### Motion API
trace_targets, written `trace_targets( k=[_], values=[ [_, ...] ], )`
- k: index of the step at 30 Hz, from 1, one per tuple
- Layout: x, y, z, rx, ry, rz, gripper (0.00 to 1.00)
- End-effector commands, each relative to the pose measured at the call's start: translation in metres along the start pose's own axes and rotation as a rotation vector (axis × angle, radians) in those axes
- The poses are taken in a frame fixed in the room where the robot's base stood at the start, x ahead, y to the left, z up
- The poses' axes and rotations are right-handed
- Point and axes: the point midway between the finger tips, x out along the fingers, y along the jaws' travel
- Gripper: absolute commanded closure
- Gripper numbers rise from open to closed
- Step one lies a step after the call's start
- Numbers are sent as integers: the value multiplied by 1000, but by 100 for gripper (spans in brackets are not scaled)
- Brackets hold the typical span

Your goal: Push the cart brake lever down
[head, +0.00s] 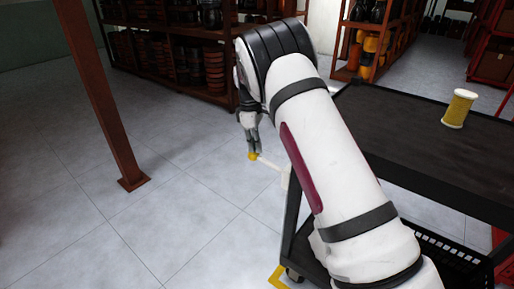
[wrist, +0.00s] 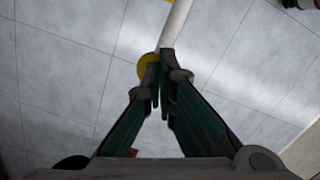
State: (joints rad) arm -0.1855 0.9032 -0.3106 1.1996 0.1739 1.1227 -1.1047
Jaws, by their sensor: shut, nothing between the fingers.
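The brake lever (head: 270,164) is a thin white rod with a yellow knob (head: 252,156) at its end. It sticks out to the left from the side of the black cart (head: 420,140). My gripper (head: 254,150) is shut and points down, with its fingertips right at the yellow knob. In the wrist view the shut fingertips (wrist: 159,75) overlap the yellow knob (wrist: 147,67), and the white rod (wrist: 175,25) runs up from it. I cannot tell whether the fingers touch the knob. My arm hides part of the cart's near side.
A yellow spool-like object (head: 459,108) stands on the cart top. A red-brown post (head: 105,95) stands on the left. Shelves with drums (head: 180,60) line the back. The tiled floor left of the cart is clear.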

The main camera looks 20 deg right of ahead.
Motion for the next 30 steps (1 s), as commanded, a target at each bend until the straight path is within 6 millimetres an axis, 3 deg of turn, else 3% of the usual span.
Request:
trace_targets(
  k=[3,16,24,30],
  values=[
    [12,0,0,1,-2,-2,100],
    [10,0,-2,-1,1,0,100],
    [-2,0,-29,-2,2,1,100],
    [-3,0,-30,0,0,0,100]
  ],
)
